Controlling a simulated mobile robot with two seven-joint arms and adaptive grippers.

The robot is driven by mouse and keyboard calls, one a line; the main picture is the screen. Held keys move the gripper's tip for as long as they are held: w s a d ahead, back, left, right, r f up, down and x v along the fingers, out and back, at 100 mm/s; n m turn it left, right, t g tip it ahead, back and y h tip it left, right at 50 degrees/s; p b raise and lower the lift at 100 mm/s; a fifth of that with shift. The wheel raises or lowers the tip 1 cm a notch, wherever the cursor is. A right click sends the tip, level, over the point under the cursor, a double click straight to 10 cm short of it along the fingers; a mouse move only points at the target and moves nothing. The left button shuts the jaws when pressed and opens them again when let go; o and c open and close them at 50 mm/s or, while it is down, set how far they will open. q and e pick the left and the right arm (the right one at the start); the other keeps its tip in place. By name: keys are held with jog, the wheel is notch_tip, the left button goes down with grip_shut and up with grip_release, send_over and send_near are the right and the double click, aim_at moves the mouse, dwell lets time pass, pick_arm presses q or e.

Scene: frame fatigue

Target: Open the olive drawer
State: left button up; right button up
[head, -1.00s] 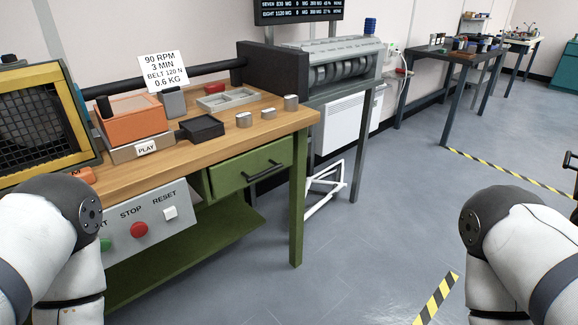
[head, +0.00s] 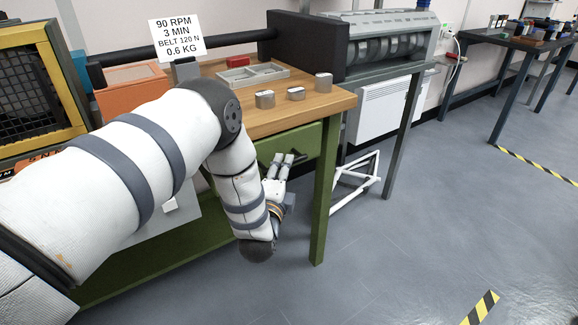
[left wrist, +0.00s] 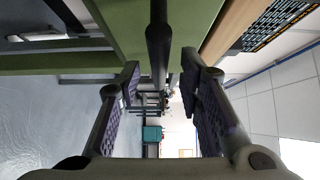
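The olive drawer (head: 309,141) sits under the right end of the wooden bench and looks closed. My left arm covers its left part in the head view. Its dark bar handle (left wrist: 159,50) runs down the middle of the left wrist view, with the green drawer front (left wrist: 122,22) behind it. My left gripper (head: 284,160) is at the drawer front, at the handle. In the left wrist view its two fingers (left wrist: 160,85) are apart, one on either side of the handle, with gaps showing. My right gripper is out of view.
The wooden bench top (head: 325,101) holds a grey tray (head: 252,75) and several metal weights. A green bench leg (head: 324,195) stands just right of my left gripper. A white frame (head: 355,185) lies on the floor beyond it.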

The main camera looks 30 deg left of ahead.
pick_arm(q)
jog(key=shift+x, duration=1.4)
grip_shut()
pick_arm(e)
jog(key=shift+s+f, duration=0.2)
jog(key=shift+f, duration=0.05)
pick_arm(q)
jog(key=shift+d, duration=0.1)
